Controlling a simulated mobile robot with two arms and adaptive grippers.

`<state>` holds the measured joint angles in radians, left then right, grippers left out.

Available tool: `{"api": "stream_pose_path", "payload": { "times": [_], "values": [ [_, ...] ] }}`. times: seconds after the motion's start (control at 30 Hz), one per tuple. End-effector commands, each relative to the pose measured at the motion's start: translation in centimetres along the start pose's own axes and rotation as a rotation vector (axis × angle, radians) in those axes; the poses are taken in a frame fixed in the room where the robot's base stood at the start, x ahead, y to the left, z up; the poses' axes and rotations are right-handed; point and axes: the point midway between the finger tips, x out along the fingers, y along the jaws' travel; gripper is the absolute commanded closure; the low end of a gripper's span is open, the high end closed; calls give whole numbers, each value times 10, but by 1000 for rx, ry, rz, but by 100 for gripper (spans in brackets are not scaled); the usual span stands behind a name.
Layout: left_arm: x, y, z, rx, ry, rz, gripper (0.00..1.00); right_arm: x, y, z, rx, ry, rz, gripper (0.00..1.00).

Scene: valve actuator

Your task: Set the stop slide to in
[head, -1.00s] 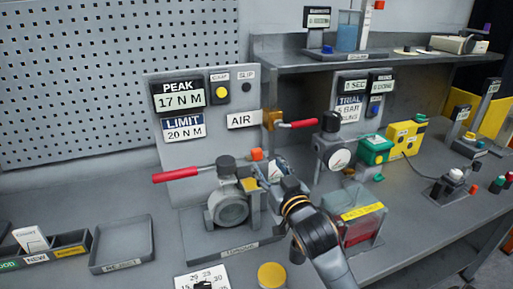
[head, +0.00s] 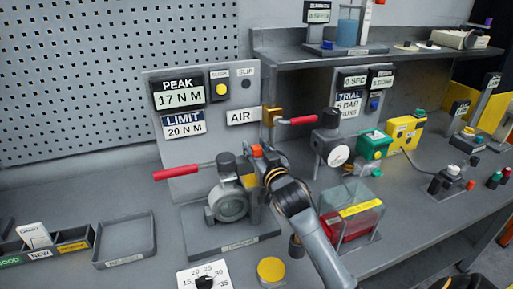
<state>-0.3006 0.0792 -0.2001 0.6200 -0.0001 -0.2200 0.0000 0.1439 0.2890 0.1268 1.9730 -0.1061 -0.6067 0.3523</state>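The valve actuator (head: 231,204) stands on a grey plate in the middle of the bench, with a red-handled lever (head: 185,173) pointing left. A small orange block (head: 257,150) shows at its upper right, by the panel's lower right corner; I cannot tell for sure that it is the stop slide. My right gripper (head: 262,163) is right beside this block and the actuator's right side. My own wrist hides its fingertips, so contact and opening are not clear. My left gripper is out of view.
The panel (head: 156,140) behind reads peak 17 N M, limit 20 N M. A red air lever (head: 298,121), a gauge (head: 337,156) and a clear box with red contents (head: 350,218) stand close on the right. An empty tray (head: 124,240) lies left.

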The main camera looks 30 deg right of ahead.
Motion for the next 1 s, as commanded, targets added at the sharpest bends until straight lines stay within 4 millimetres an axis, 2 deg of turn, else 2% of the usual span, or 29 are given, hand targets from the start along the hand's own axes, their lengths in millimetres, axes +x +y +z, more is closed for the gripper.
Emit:
{"api": "stream_pose_path", "payload": {
  "times": [0.03, 0.13, 0.37, 0.67, 0.9, 0.93, 1.0],
  "values": [
    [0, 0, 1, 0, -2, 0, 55, 0, 0, 0, 0, 0, 0, 80],
    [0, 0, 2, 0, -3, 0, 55, 0, 0, 0, 0, 0, 0, 100],
    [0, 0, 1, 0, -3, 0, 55, 0, -1, 0, 1, 0, 0, 100],
    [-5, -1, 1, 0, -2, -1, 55, 0, -29, -1, 4, 0, -1, 100],
    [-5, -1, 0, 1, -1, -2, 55, 0, -29, 0, 0, 0, 0, 100],
    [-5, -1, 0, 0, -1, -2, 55, 0, -29, 0, 0, 0, 0, 71],
    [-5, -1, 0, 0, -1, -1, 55, 0, -29, 0, 0, 0, 0, 57]
  ]
}}
